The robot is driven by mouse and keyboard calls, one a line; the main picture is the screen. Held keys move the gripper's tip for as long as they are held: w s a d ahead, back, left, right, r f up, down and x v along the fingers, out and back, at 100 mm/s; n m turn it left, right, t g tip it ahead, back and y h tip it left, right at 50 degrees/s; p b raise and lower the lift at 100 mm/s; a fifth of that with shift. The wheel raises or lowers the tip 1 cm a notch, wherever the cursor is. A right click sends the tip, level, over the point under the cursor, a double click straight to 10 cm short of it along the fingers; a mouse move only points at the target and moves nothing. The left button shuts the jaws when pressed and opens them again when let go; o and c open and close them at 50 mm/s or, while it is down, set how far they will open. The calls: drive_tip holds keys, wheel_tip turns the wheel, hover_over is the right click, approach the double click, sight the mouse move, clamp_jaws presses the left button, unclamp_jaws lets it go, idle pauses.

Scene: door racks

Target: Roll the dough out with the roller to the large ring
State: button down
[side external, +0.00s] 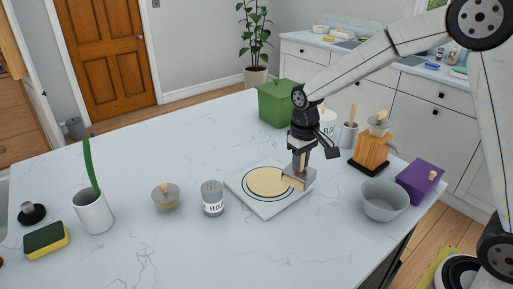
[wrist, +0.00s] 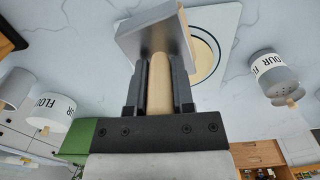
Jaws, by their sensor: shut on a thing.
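My gripper (side external: 301,160) is shut on the upright wooden handle of a metal tool (side external: 299,179) with a broad grey plate at its lower end. In the wrist view the handle (wrist: 159,85) runs between my fingers to the grey plate (wrist: 150,36). I cannot tell whether it is a roller; it looks more like a scraper. The flat round tan dough (side external: 265,182) lies on a white square board (side external: 246,198) with a dark ring around it. The tool is over the dough's right edge; contact is unclear. The dough also shows partly hidden in the wrist view (wrist: 204,52).
A grey bowl (side external: 385,201) and a purple box (side external: 420,182) stand to the right. A green bin (side external: 280,103) stands behind. The counter in front is clear.

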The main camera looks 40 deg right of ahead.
drive_tip(key=shift+w, duration=0.15)
drive_tip(key=r, duration=0.1)
hover_over(272, 176)
drive_tip(key=a, duration=0.2)
drive_tip(key=shift+s+d+r, duration=0.15)
drive_tip(key=shift+s, duration=0.05)
idle(0.3)
drive_tip(key=shift+f, duration=2.2)
drive_tip(key=shift+f, duration=0.35)
drive_tip(key=shift+d, duration=0.15)
drive_tip(key=shift+w+d, duration=0.15)
drive_tip(key=shift+d, duration=0.4)
drive_tip(key=shift+d+f, duration=0.1)
drive_tip(key=shift+d, duration=0.1)
